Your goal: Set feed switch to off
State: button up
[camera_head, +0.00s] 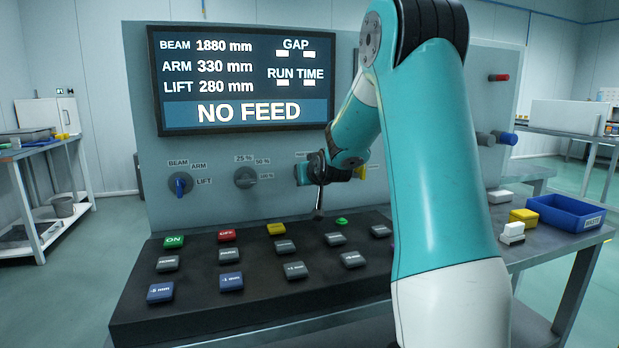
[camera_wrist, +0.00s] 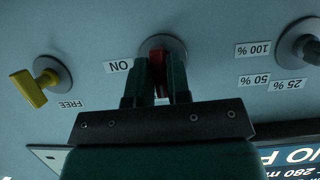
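In the wrist view, which shows the panel upside down, a red switch handle (camera_wrist: 158,68) stands on a round grey base. The word ON is printed beside it; any other label there is hidden. The two teal fingers of my gripper (camera_wrist: 159,75) are on both sides of the handle and appear closed on it. In the head view my gripper (camera_head: 306,172) is at the panel, right of the percent dial, and hides the switch. The display (camera_head: 243,80) reads NO FEED, with beam 1880 mm, arm 330 mm and lift 280 mm.
A percent dial (camera_head: 245,177) and a blue BEAM/ARM/LIFT selector (camera_head: 180,185) are left of my gripper. A yellow knob (camera_wrist: 35,85) labelled FREE is on its other side. A sloped console with several buttons (camera_head: 227,236) lies below. A blue bin (camera_head: 563,213) stands at right.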

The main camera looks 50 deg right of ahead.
jog(key=o, duration=0.3)
jog(key=shift+s, duration=0.1)
jog(key=p+v, duration=0.1)
jog(key=v, duration=1.6)
jog(key=shift+s, duration=0.1)
jog(key=shift+a, duration=0.1)
